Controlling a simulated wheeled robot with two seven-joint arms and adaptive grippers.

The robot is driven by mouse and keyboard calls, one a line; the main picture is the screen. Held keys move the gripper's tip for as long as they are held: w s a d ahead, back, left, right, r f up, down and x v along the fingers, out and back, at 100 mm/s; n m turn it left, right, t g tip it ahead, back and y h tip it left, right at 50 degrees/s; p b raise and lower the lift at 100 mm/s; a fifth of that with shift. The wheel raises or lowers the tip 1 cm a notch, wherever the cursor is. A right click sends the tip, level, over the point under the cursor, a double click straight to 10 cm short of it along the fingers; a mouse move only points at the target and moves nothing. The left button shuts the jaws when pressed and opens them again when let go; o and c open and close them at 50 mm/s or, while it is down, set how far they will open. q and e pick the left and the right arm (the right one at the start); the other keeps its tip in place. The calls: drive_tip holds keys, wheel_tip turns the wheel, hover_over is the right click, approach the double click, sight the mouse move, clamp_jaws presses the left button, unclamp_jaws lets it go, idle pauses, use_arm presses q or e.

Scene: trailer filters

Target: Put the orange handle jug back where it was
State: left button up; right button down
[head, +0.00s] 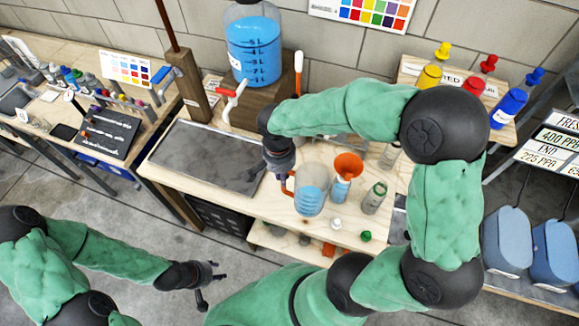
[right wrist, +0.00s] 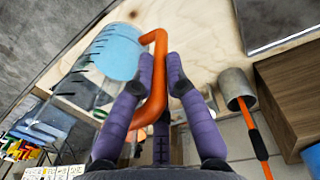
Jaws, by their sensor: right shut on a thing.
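The orange handle jug (head: 311,190) is clear, holds blue liquid, and stands near the front of the wooden bench in the head view. Its orange handle (right wrist: 156,75) lies between the purple fingers of my right gripper (right wrist: 172,75) in the right wrist view. The jug body (right wrist: 100,65) is left of the fingers there. In the head view my right gripper (head: 280,178) is at the jug's left side, shut on the handle. My left gripper (head: 206,284) is empty, with its fingers apart, low over the floor in front of the bench.
A dark grey mat (head: 205,155) lies on the left. A large blue-liquid tank (head: 254,45) stands behind. Small white (head: 337,223) and green (head: 366,236) caps lie in front.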

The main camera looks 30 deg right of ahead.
drive_tip(key=w+d+f+b, duration=0.1)
drive_tip(key=w+d+f, duration=0.2)
drive_tip(key=w+f, duration=0.9)
drive_tip(key=shift+w+d+f, duration=0.35)
drive_tip(key=shift+d, duration=0.05)
drive_tip(key=shift+f, duration=0.2)
drive_tip(key=c, duration=1.2)
unclamp_jaws()
drive_tip(key=shift+c, duration=0.2)
wheel_tip(320, 180, up, 12)
drive_tip(key=shift+w+a+r+p, duration=0.2)
drive_tip(key=shift+p, duration=0.25)
